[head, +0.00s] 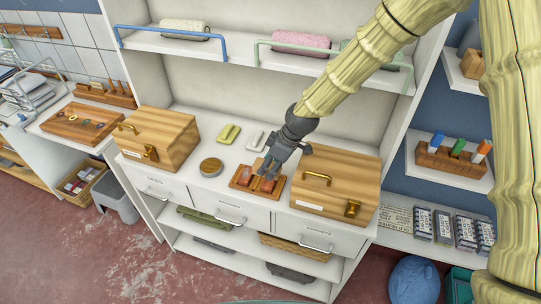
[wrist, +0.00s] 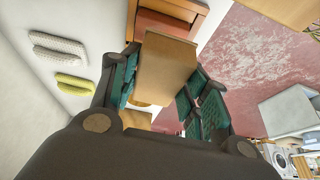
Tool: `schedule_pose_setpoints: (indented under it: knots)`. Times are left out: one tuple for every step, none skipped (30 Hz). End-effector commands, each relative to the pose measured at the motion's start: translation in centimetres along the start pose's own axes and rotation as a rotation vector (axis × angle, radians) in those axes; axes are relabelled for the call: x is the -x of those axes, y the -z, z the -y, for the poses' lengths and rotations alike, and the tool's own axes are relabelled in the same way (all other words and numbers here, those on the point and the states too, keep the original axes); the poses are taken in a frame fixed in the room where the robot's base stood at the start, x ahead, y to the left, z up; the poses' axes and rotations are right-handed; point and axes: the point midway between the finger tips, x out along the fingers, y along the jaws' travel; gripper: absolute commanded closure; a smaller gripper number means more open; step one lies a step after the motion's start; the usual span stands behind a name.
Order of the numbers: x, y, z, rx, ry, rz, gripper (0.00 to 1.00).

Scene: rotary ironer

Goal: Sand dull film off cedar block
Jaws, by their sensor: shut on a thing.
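My gripper (head: 270,172) is low over a small wooden tray (head: 236,184) on the white counter. In the wrist view my gripper (wrist: 163,88) has its teal-padded fingers on both sides of a tan wooden block (wrist: 168,62) and is shut on it. Two reddish-brown pieces, one at the left (head: 246,174) and one at the right (head: 267,185), show in the tray in the head view. The tray's rim (wrist: 188,8) also shows in the wrist view. I cannot tell whether the held block touches the tray, nor see a dull film.
A wooden chest (head: 165,138) stands left and another (head: 340,185) stands close right of my gripper. A round wooden piece (head: 211,167), a yellow-green pad (head: 229,133) and a pale pad (head: 255,139) lie on the counter. A shelf with rails (head: 235,52) is above.

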Motion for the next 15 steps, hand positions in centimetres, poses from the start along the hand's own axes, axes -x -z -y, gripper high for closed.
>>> schedule_pose_setpoints:
  knots:
    - [0.8, 0.2, -0.1, -0.001, -0.001, 0.0, 0.77]
    - [1.0, 0.3, -0.1, -0.001, -0.001, -0.001, 0.77]
    - [1.3, 0.4, -0.1, -0.001, -0.001, -0.001, 0.77]
    - [1.6, 0.5, -0.1, -0.001, -0.001, -0.001, 0.77]
    - [1.8, 0.6, 0.0, -0.001, -0.001, -0.001, 0.77]
    - [2.1, 0.7, 0.0, -0.001, -0.001, 0.0, 0.77]
    - [2.3, 0.8, 0.0, -0.001, 0.0, 0.0, 0.77]
    - [2.4, 0.8, 0.0, -0.001, 0.0, 0.0, 0.77]
    - [2.5, 0.9, 0.0, -0.001, 0.0, 0.0, 0.77]
    - [2.6, 0.9, 0.0, -0.002, 0.0, 0.0, 0.77]
    - [2.6, 0.9, 0.0, -0.002, 0.0, 0.0, 0.77]
    - [2.6, 0.9, 0.0, -0.002, 0.0, 0.0, 0.77]
    - [2.6, 0.9, 0.0, -0.002, 0.0, 0.0, 0.77]
    - [2.6, 0.9, 0.0, -0.002, 0.0, 0.0, 0.77]
    - [2.6, 0.9, 0.0, -0.002, 0.0, 0.0, 0.77]
